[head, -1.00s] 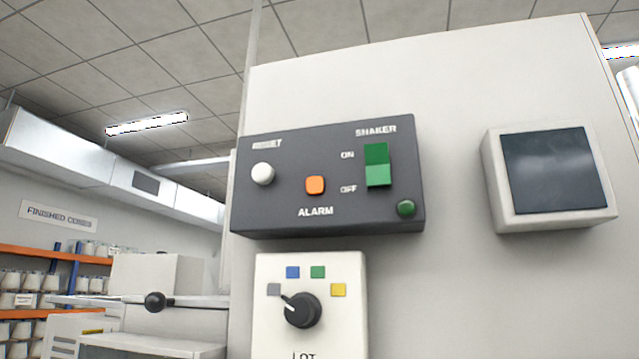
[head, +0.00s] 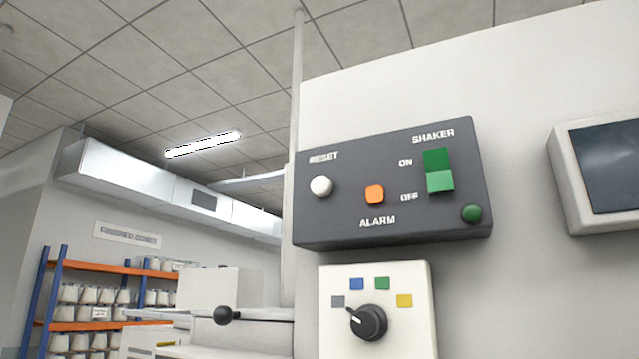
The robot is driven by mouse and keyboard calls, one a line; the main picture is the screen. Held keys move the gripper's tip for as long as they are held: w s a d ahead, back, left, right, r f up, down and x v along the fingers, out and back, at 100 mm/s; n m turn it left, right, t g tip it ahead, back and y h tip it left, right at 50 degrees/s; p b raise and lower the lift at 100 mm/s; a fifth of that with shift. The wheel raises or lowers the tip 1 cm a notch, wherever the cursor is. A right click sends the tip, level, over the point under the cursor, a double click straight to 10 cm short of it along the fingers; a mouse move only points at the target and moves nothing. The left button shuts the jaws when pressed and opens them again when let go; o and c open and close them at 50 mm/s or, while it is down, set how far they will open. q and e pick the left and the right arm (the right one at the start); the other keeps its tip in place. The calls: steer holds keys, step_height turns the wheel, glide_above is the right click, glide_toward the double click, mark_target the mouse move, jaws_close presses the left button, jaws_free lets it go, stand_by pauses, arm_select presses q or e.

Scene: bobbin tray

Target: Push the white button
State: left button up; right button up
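The white button (head: 321,186) is a round knob under the RESET label on a dark grey control box (head: 400,222). The box is fixed to a pale machine panel, right of the middle of the head view. An orange square ALARM button (head: 374,194) sits to the right of the white button. Neither of my grippers shows in the head view, and nothing covers the white button.
The box also bears a green SHAKER rocker switch (head: 438,171) and a round green lamp or button (head: 472,214). Below is a white plate with a black dial (head: 368,322). A dark screen (head: 608,168) is at right. A black ball-ended lever (head: 226,315) stands lower left.

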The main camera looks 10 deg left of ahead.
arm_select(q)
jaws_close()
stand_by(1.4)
